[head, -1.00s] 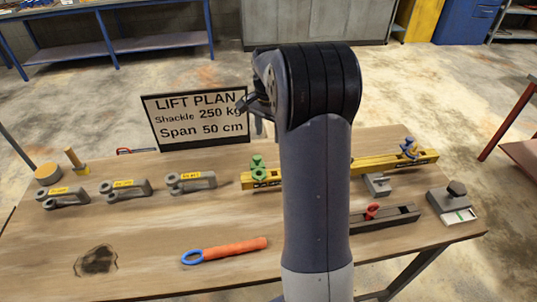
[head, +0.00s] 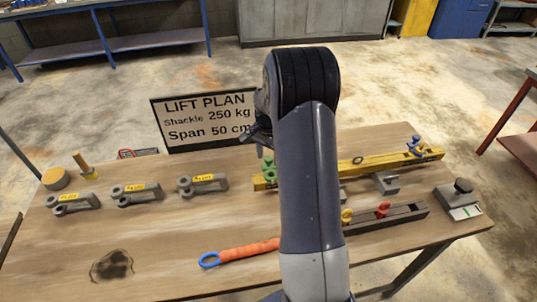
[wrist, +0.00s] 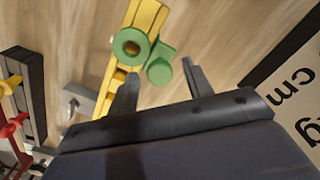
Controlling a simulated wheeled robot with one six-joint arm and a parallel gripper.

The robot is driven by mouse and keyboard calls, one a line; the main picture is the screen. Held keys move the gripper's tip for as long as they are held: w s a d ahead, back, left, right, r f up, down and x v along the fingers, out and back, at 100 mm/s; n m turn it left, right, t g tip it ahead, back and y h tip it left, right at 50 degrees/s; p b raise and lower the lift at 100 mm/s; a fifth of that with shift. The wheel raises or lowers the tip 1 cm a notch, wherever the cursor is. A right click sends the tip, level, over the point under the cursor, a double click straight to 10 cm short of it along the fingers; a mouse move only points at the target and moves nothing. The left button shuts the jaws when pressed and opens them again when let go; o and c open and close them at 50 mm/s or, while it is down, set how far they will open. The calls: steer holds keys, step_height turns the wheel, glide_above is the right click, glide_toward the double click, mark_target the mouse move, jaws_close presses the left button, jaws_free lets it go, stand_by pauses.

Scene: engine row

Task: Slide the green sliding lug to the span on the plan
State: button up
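The green sliding lug (head: 268,168) sits near the left end of the yellow beam (head: 375,163), partly hidden behind my arm in the head view. In the wrist view the green lug (wrist: 160,66) shows a round eye and a knob on the yellow beam (wrist: 146,18). My gripper (wrist: 160,68) is open and empty. Its fingers frame the green knob in the wrist view; I cannot tell how far above it they are. A blue lug (head: 415,145) sits near the beam's right end. The plan board (head: 205,120) reads "Shackle 250 kg" and "Span 50 cm".
Several grey shackles (head: 137,195) with yellow labels lie left of the beam. A dark rack (head: 390,219) with red and yellow pieces is at right front. An orange-handled tool with a blue ring (head: 209,260) lies in front. The board stands close to my gripper.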

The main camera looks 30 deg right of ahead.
jaws_close()
stand_by(0.3)
steer(key=shift+d, duration=0.1)
steer(key=d, duration=0.2)
steer(key=s+d, duration=0.1)
steer(key=d, duration=0.2)
steer(key=shift+s+b, duration=0.2)
steer(key=shift+b, duration=0.15)
jaws_free()
steer(key=shift+a, duration=0.15)
steer(key=shift+r, duration=0.1)
step_height(320, 180, up, 11)
steer(key=shift+f+b, duration=0.15)
steer(key=shift+b, duration=0.75)
